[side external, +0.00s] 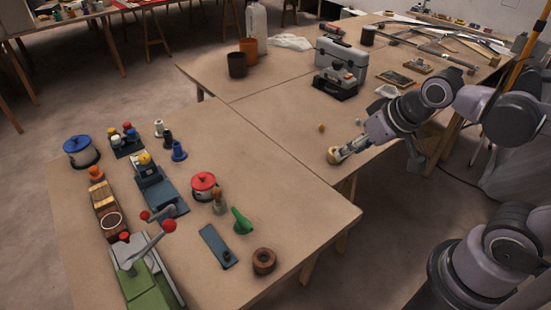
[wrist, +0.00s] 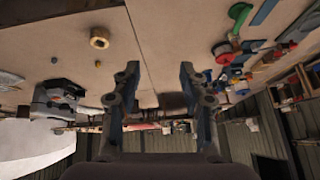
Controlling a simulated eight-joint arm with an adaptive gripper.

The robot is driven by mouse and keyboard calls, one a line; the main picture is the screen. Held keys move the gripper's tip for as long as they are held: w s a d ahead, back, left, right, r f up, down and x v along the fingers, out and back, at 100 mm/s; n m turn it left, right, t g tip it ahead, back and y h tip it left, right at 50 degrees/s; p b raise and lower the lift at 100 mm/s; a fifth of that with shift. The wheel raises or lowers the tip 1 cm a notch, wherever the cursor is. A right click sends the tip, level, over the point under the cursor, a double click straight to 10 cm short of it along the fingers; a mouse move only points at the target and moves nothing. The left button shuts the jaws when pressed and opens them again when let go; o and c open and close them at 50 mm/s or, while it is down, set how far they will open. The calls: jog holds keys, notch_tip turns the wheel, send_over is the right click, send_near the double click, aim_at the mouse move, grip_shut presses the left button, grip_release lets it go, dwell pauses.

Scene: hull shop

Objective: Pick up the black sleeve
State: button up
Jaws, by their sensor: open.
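A small black sleeve (side external: 168,140) stands upright on the near table, in the side view. It stands between a pale sleeve (side external: 158,128) and a blue sleeve (side external: 179,151), left of the pot with the red lid. My gripper (side external: 345,151) is far to its right, low by the table edge and close to a tan ring (side external: 333,157). In the wrist view my gripper (wrist: 158,76) has its two fingers apart with nothing held between them. The ring also shows there (wrist: 99,38). I cannot pick out the black sleeve in the wrist view.
Near the sleeves are a blue-lidded pot (side external: 82,152), a red-lidded pot (side external: 205,186) and a rack of coloured pegs (side external: 127,141). A green machine with red-knobbed levers (side external: 148,285) is in front. A grey toolbox (side external: 340,62) stands farther back. The tabletop between gripper and sleeves is mostly clear.

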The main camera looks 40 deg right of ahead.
jog(key=w+a+m+g, duration=0.2)
jog(key=w+a+m, duration=0.15)
jog(key=a, duration=0.25)
jog(key=m+g, duration=0.5)
jog(key=m, duration=0.6)
send_over(227, 254)
jog(key=shift+n, duration=0.25)
notch_tip(227, 254, down, 15)
jog(key=shift+s+d+r, duration=0.15)
jog(key=shift+r, duration=0.05)
jog(key=shift+w+a+f, duration=0.1)
jog(key=shift+f, duration=1.25)
jog(key=shift+w+a+f, duration=0.1)
jog(key=shift+f, duration=1.2)
grip_shut()
